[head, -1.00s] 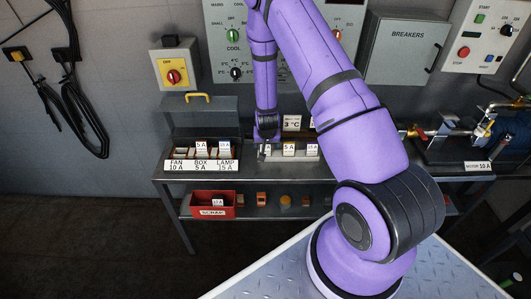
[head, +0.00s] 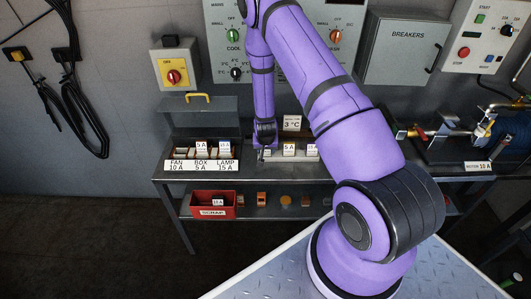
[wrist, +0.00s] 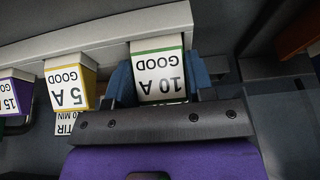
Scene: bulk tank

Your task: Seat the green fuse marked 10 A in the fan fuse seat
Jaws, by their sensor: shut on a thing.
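The green-banded fuse marked 10 A GOOD (wrist: 158,70) hangs upside down in the wrist view, at the end of a row on a pale rack (wrist: 105,38). My gripper (wrist: 160,88) is shut on it, with one blue finger at each side. The fuse still meets the rack; I cannot tell if it is loose. In the head view my gripper (head: 265,150) is at the rack's left end on the bench. The fan fuse seat (head: 180,153) is to the left, above the label FAN 10 A; its inside is too small to read.
Fuses stand in the box seat (head: 201,147) and lamp seat (head: 225,147). A yellow-banded 5 A fuse (wrist: 68,85) is beside my gripper, with a 15 A fuse (wrist: 14,92) beyond. A raised cover with a yellow handle (head: 198,98) is behind the seats. A red scrap bin (head: 213,205) is below.

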